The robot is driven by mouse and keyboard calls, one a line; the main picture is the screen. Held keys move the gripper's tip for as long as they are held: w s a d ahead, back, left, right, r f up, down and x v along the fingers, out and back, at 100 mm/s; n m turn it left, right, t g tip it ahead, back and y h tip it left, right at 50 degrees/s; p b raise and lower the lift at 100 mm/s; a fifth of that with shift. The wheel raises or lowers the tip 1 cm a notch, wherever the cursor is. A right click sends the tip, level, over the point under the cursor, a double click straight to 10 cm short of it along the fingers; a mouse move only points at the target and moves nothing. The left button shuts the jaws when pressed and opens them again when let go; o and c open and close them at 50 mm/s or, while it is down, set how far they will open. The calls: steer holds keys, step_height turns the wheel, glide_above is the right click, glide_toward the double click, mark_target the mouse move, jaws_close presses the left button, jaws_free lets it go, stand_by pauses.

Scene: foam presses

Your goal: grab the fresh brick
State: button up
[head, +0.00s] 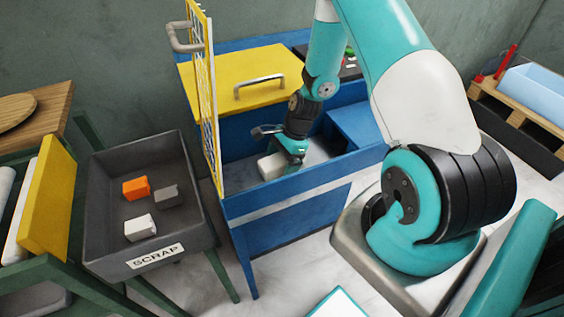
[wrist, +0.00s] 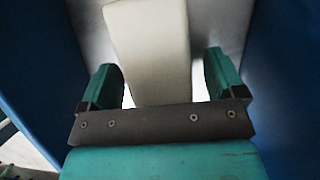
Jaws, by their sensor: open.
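A white foam brick (head: 269,167) lies inside the blue press (head: 285,192), on its pale bed. In the wrist view the brick (wrist: 147,45) runs lengthwise from the top edge down between my fingers. My gripper (head: 293,152) reaches down into the press at the brick's right end. In the wrist view my gripper (wrist: 161,75) is open, with one green finger on each side of the brick and a visible gap to each. The palm bar hides the brick's near end.
A grey scrap bin (head: 195,222) at left holds an orange block (head: 136,188), a grey block (head: 167,196) and a white block (head: 140,228). The press's yellow mesh guard (head: 209,115) stands upright at its left. Blue walls rise close on both sides of my gripper.

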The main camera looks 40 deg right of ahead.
steer(key=c, duration=1.2)
steer(key=shift+r, duration=0.1)
